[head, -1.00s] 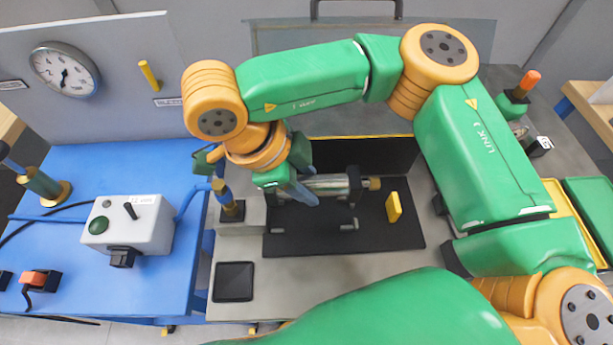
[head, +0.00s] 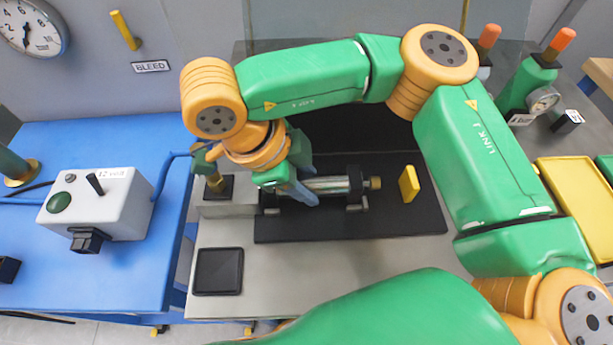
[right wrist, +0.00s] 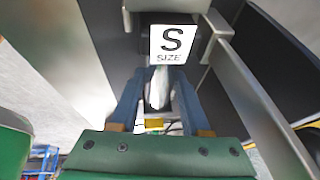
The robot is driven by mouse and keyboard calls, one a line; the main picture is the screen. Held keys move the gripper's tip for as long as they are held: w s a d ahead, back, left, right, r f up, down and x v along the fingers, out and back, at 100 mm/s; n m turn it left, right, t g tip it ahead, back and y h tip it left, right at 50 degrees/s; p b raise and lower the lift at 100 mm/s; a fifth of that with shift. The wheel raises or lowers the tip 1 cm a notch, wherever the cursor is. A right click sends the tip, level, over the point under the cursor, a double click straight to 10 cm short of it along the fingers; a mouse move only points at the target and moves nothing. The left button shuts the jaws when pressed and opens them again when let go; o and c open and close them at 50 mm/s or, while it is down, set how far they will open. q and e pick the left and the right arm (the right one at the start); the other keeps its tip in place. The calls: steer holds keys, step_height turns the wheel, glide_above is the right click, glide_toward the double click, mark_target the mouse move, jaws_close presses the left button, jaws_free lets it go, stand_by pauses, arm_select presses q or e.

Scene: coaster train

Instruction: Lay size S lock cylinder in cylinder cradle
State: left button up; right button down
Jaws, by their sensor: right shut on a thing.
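The size S lock cylinder (head: 328,185) is a silver tube with a black end block (head: 355,188) and a brass tip at right. My right gripper (head: 303,194), with blue fingers, is shut on it toward its left part. It lies level over a black base plate (head: 410,225). The cradle's small grey supports (head: 360,208) show just below the cylinder in the picture; I cannot tell whether they touch it. The right wrist view shows the white "S SIZE" label (right wrist: 171,44) just beyond the fingers (right wrist: 158,95). My left gripper is not in view.
A yellow block (head: 409,184) stands on the plate right of the brass tip. A black square pad (head: 218,271) lies on the grey bench at front left. A brass fitting (head: 216,183) stands left of my gripper. Yellow trays (head: 575,205) are at right.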

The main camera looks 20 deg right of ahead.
steer(key=shift+f, duration=0.35)
steer(key=shift+r, duration=0.1)
steer(key=shift+c, duration=1.4)
jaws_free()
steer(key=shift+s, duration=0.15)
steer(key=v, duration=0.7)
steer(key=shift+a+p, duration=0.15)
steer(key=shift+p, duration=0.15)
